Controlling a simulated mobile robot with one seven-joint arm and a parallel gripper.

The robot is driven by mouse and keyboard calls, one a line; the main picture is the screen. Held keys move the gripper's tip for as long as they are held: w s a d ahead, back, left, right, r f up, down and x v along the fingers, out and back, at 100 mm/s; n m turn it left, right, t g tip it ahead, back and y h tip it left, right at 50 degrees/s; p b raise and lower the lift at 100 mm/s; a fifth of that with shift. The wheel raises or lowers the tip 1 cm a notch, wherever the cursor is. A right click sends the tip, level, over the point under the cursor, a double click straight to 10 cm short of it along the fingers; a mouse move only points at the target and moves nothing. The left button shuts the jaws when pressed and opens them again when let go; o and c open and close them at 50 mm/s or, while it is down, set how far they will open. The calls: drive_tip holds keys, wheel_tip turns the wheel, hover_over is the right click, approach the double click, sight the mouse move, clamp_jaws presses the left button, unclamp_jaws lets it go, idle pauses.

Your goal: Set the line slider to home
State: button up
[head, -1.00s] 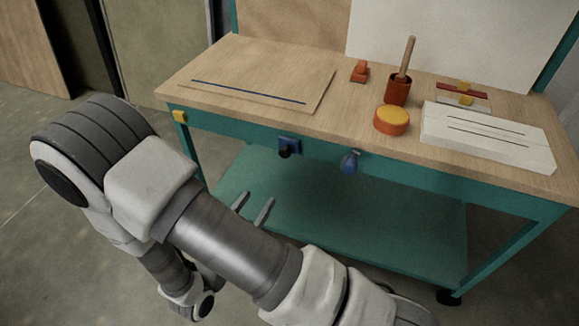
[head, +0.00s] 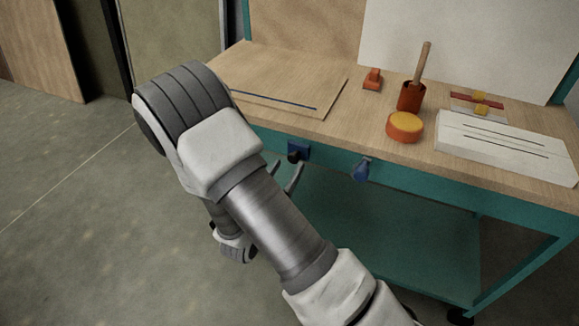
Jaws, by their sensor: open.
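No part in view is clearly marked as the line slider. One candidate is a pair of small bars with yellow blocks (head: 481,107) at the back right of the bench, one bar red and one pale. Another is a white slab (head: 505,148) with two dark slots at the right. A flat wooden board (head: 290,88) with a blue line lies at the left, partly behind my arm. My gripper (head: 288,166) is open and empty, with two thin fingers showing past my forearm. It appears by the bench's front, just below a blue box with a black knob (head: 299,150).
The teal-framed bench has a wooden top (head: 350,128) and a lower shelf (head: 390,225). On top are a yellow-topped orange disc (head: 404,127), a red cup with a wooden handle (head: 411,96) and a small red block (head: 372,79). A blue item (head: 361,169) hangs at the front.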

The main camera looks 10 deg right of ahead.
sight(296, 154)
drive_tip(key=shift+x, duration=1.15)
clamp_jaws()
idle(0.6)
